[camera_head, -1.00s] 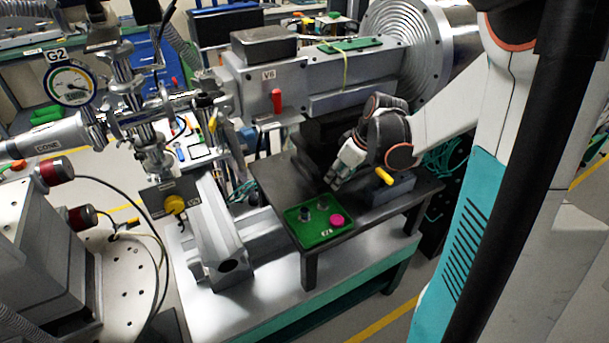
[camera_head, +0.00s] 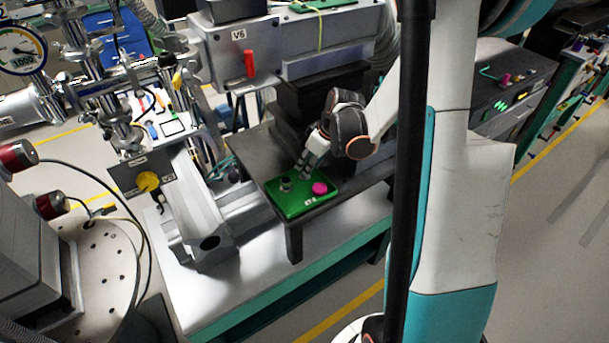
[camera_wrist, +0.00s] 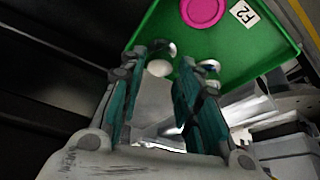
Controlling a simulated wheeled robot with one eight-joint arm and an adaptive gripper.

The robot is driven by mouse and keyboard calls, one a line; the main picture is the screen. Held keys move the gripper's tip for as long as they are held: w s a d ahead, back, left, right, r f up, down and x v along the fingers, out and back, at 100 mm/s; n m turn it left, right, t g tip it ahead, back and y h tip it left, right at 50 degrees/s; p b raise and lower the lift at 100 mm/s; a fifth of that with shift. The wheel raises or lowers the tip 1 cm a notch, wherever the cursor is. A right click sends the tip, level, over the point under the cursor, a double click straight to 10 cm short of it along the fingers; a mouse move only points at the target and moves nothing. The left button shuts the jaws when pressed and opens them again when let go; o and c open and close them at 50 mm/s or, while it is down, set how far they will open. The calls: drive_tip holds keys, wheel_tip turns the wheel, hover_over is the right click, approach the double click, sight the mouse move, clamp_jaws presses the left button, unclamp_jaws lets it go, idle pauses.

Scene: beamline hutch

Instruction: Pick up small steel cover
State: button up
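A green tray (camera_head: 312,203) lies on the dark bench and shows large in the wrist view (camera_wrist: 240,62). A pink disc (camera_head: 320,188) lies on the tray, and a small grey metal piece (camera_head: 285,184) stands left of it. My gripper (camera_head: 304,174) points down over the tray's back part, between and behind these two. In the wrist view its teal-padded fingers (camera_wrist: 180,66) are apart. A pale round top (camera_wrist: 158,68), possibly the small steel cover, shows between them near the left fingertip; contact is unclear. The gripper hides part of the tray in the head view.
A grey metal block (camera_head: 200,225) and a valve box with a yellow knob (camera_head: 148,181) stand to the left.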

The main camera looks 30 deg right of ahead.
drive_tip(key=b+x, duration=0.1)
drive_tip(key=x, duration=0.2)
drive_tip(key=shift+s, duration=0.1)
drive_tip(key=c, duration=0.7)
drive_tip(key=shift+r, duration=0.15)
wheel_tip(320, 180, up, 20)
drive_tip(key=p, duration=0.7)
